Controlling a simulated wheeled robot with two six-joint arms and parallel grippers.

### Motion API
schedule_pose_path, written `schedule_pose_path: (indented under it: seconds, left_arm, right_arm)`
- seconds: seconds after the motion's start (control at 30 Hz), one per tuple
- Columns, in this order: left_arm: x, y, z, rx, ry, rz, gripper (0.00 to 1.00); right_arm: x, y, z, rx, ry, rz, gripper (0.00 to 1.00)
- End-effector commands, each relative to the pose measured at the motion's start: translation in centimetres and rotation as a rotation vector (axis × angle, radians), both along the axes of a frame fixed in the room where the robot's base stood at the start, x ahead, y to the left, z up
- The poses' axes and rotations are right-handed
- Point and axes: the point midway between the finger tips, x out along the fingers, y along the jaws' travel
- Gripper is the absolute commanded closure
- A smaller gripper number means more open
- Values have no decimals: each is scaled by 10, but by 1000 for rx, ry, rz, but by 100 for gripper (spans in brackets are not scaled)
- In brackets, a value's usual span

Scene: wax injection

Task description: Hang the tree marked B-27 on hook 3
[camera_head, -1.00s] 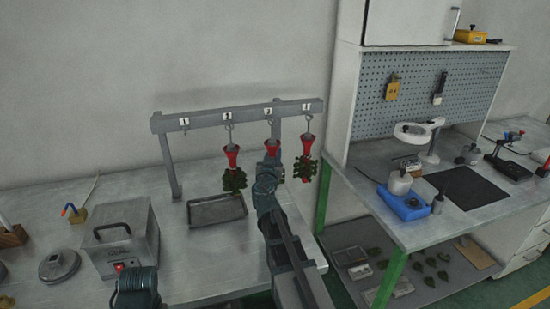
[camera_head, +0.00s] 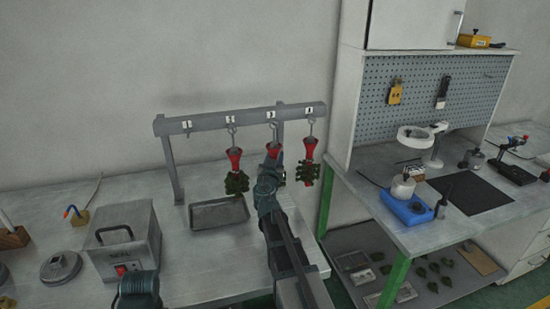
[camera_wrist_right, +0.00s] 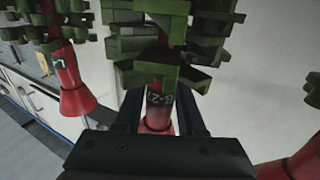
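The tree marked B-27 shows in the right wrist view with its marked red stem (camera_wrist_right: 160,104) between the fingers and green branches (camera_wrist_right: 170,50) above it. In the head view its red top (camera_head: 273,148) is at the third hook (camera_head: 273,127) from the left; I cannot tell whether its ring is seated. My right gripper (camera_wrist_right: 161,122) is shut on the stem; its arm hides most of the tree in the head view. Other trees hang on the second hook (camera_head: 235,160) and fourth hook (camera_head: 309,150). My left gripper is not visible.
The grey rail (camera_head: 205,123) carries numbered tags; its leftmost position holds no tree. A shallow tray (camera_head: 218,212) lies below. A grey box machine (camera_head: 122,240) and a round lidded item (camera_head: 60,267) stand left. A second bench (camera_head: 420,232) is on the right.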

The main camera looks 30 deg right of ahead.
Motion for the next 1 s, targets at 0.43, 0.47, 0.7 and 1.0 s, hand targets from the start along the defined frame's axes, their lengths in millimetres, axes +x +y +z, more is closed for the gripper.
schedule_pose_path:
  seconds: [0.43,0.47,0.7,1.0]
  left_arm:
    - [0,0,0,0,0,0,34]
    - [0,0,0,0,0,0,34]
    - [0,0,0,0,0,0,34]
    - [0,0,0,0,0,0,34]
  right_arm:
    - [-2,1,0,0,0,0,35]
    - [-3,2,0,0,0,0,35]
    - [-37,27,0,0,0,2,35]
    - [-86,65,0,0,0,2,35]
